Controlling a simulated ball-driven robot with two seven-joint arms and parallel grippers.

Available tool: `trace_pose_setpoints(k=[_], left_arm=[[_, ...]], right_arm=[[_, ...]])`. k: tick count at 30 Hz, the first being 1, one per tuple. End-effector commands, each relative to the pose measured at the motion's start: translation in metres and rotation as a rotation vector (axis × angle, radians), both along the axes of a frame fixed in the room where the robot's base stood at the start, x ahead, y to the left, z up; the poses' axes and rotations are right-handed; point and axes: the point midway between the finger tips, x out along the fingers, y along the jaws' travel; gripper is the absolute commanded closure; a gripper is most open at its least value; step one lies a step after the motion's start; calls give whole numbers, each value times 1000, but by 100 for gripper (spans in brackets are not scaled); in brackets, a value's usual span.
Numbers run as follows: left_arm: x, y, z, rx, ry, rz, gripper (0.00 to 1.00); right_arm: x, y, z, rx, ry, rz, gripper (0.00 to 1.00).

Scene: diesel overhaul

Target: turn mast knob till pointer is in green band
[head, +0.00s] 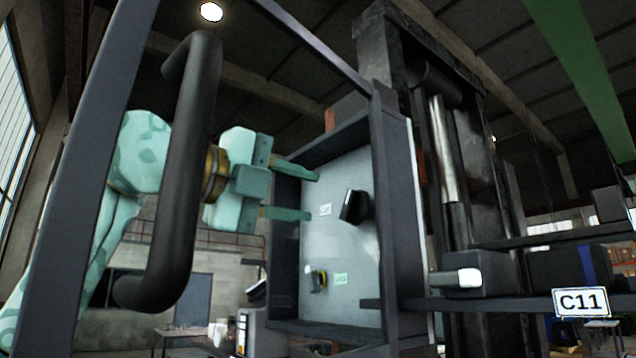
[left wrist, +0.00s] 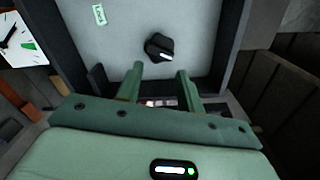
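The black mast knob (head: 354,206) sits on the pale panel (head: 345,250) inside a dark open box. It also shows in the left wrist view (left wrist: 159,47), with a white mark on its lower right side. My left gripper (head: 314,196) is open, its two green fingers pointing at the knob. In the left wrist view the fingertips (left wrist: 160,70) are just short of the knob, apart from it, with nothing between them. A white dial (left wrist: 22,42) with a green band and dark pointer is partly cut off there; the pointer looks outside the band. My right gripper is out of view.
A frame with a thick black handle (head: 190,170) stands in front of my left arm. The box's raised walls (head: 395,200) surround the panel. Dark mast columns (head: 445,150) stand to the right.

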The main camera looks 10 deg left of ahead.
Motion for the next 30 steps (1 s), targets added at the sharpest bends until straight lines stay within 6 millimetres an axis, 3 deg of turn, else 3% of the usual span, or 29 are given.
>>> trace_pose_setpoints(k=[1, 11, 18, 22, 30], left_arm=[[1, -1, 7, 97, -73, 1, 63], [10, -8, 9, 810, -627, 2, 63], [17, -13, 3, 1259, -979, 2, 63], [19, -15, 2, 1400, -1089, 4, 63], [31, -24, 0, 1389, -1083, 3, 63]], right_arm=[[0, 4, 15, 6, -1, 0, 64], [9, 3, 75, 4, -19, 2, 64], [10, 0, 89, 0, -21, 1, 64], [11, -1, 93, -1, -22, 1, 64], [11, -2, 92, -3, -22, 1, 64]])
